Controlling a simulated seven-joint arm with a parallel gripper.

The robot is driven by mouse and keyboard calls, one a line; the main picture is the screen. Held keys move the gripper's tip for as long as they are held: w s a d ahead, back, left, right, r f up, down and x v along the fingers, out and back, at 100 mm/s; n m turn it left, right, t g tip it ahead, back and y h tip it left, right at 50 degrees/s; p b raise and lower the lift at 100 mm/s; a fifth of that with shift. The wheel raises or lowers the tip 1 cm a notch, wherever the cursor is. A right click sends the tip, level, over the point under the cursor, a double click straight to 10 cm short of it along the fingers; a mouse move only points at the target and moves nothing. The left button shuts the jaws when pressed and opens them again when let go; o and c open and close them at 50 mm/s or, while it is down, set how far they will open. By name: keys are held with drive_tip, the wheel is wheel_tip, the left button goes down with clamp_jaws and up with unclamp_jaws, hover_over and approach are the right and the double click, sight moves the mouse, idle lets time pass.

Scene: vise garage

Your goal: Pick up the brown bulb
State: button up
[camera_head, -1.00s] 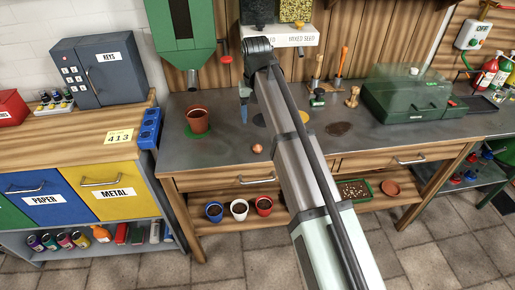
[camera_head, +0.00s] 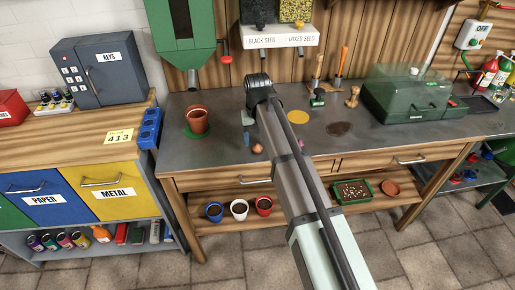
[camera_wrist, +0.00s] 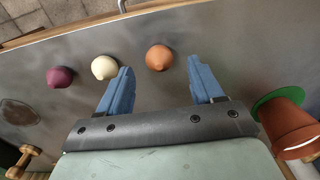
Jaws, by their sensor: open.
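The brown bulb (camera_wrist: 159,57) lies on the grey bench top in the wrist view, just ahead of and roughly midway between my fingertips. In the head view the brown bulb (camera_head: 257,148) shows near the bench's front edge, beside my arm. My gripper (camera_wrist: 159,69) has two blue fingers spread apart with nothing held between them. In the head view my gripper (camera_head: 246,137) is low over the bench, partly hidden by my arm. A cream bulb (camera_wrist: 105,67) and a purple bulb (camera_wrist: 60,77) lie to the left in the wrist view.
A terracotta pot (camera_head: 197,121) stands on a green saucer (camera_head: 187,131) left of my gripper. A wooden tool (camera_head: 353,98) and a green lidded box (camera_head: 408,92) stand to the right. A seed dispenser (camera_head: 278,37) hangs behind.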

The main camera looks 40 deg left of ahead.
drive_tip(key=shift+f, duration=1.4)
drive_tip(key=shift+c, duration=0.5)
drive_tip(key=c, duration=1)
drive_tip(key=shift+r, duration=0.15)
wheel_tip(320, 180, up, 10)
